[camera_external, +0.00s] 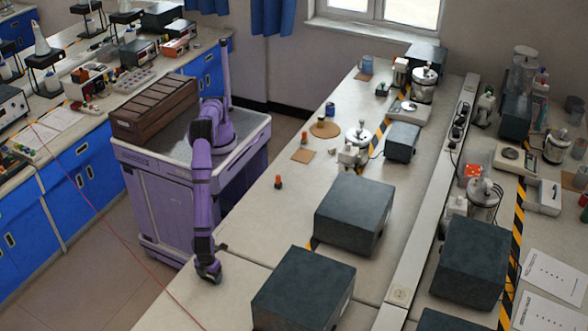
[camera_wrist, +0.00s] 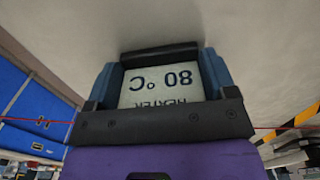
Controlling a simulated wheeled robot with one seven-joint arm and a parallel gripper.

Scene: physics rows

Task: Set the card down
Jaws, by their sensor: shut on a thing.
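A pale card (camera_wrist: 163,84) printed "HEATER 80 °C", upside down in the wrist view, sits between the jaws of my gripper (camera_wrist: 160,72). The gripper is shut on it, with a blue-grey finger at each side. In the external view my gripper (camera_external: 209,272) hangs low at the left edge of the long pale bench (camera_external: 255,245). The card cannot be made out there. I cannot tell whether it touches the bench.
A dark box (camera_external: 303,290) stands right of my gripper, with another dark box (camera_external: 355,215) farther back. Bare bench lies between gripper and boxes.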

